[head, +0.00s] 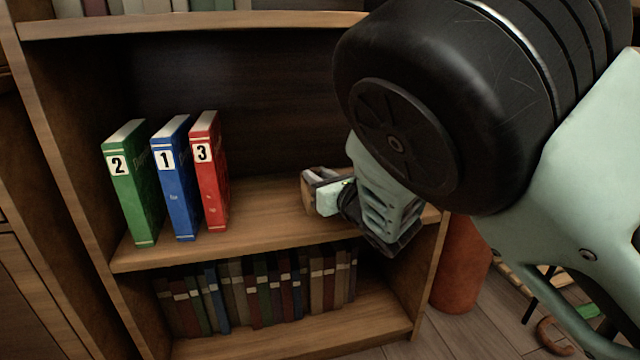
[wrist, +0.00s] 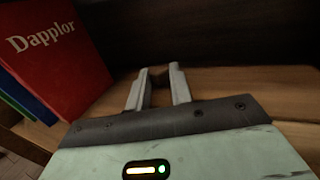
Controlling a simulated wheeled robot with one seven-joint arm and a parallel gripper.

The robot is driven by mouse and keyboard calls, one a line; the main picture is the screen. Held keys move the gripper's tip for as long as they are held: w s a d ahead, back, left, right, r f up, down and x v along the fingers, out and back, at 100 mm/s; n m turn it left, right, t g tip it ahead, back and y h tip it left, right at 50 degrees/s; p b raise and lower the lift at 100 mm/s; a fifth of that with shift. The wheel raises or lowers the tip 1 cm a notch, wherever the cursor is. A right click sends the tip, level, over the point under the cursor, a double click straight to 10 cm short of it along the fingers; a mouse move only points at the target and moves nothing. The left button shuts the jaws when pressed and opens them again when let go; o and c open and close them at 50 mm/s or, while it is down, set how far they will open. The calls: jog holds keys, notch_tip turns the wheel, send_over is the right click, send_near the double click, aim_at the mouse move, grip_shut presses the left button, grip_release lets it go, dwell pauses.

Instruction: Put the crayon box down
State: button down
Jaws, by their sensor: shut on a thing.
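My gripper (head: 322,190) is over the right part of the middle shelf (head: 270,215), to the right of the books. In the wrist view its two fingers (wrist: 156,78) are close together with a small dark brown thing between them. I take this thing to be the crayon box (wrist: 158,92); only a little of it shows, and the fingers hide the rest. I cannot tell whether it touches the shelf board.
Upright green (head: 132,185), blue (head: 174,180) and red (head: 211,172) books, numbered 2, 1 and 3, stand left of my gripper. The red book also shows in the wrist view (wrist: 55,55). Smaller books (head: 260,290) fill the lower shelf. Bare board lies between.

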jog(key=shift+r, duration=0.1)
jog(key=c, duration=1.3)
grip_release()
jog(key=shift+o, duration=0.2)
